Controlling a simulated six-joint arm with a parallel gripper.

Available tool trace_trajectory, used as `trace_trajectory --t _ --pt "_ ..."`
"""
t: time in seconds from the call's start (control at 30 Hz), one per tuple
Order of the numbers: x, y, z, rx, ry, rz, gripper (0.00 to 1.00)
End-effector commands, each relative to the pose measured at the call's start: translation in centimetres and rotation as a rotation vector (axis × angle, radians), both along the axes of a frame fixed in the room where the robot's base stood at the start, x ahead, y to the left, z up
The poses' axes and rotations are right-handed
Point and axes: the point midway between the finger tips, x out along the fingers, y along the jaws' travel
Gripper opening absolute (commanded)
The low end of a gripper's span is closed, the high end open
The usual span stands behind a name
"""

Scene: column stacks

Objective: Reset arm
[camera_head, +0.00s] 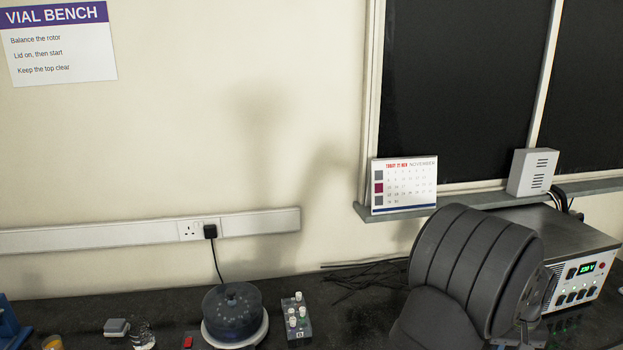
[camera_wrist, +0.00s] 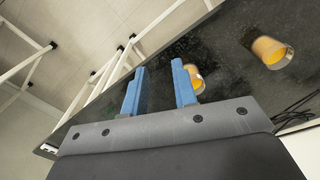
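In the wrist view my gripper (camera_wrist: 158,66) shows two blue fingers held apart, with nothing between them. The dark bench top lies beyond the fingers. One cup-like thing with orange inside (camera_wrist: 194,78) shows close by the right finger, partly hidden by it; I cannot tell how far apart they are. In the head view a large dark ridged part of my arm stands at the lower right, and the gripper fingers are not visible there.
A round dark-lidded machine (camera_head: 231,315) on a white base stands on the bench, plugged into the wall. Right of it is a small block with white-topped pieces (camera_head: 296,320). A power unit (camera_head: 586,278) stands behind my arm. Another orange cup-like thing (camera_wrist: 271,52) shows in the wrist view.

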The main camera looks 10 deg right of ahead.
Motion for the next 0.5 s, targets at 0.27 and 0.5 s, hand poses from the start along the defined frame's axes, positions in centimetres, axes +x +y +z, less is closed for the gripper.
trace_trajectory --t 0.27,0.5 --pt "0.3 -0.1 6.0 -0.006 -0.004 0.003 0.26" --pt "0.8 0.2 10.7 -0.006 -0.004 0.013 0.26"
